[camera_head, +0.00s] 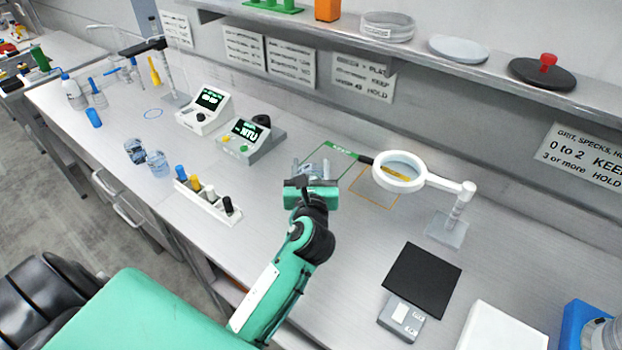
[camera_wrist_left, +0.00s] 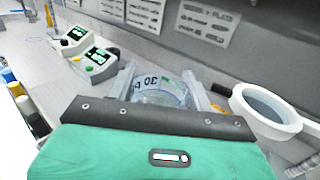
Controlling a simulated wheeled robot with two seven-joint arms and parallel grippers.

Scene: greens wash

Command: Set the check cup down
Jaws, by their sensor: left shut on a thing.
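My left gripper (camera_head: 311,170) is shut on a clear cup, the check cup (camera_wrist_left: 160,95), with one finger on each side of it. The cup carries a pale band with dark marks that read like "30". In the head view the gripper mostly hides the cup. The gripper is over or beside a green-outlined square (camera_head: 345,152) on the bench. I cannot tell whether the cup's base touches the bench. My right gripper is not in view.
A ring magnifier (camera_head: 408,186) on a stand is close to the right of the gripper. An orange-outlined square (camera_head: 374,202) lies beneath it. Two meters (camera_head: 203,110) and a rack of bottles (camera_head: 207,200) are to the left. A black mat (camera_head: 422,278) lies at right.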

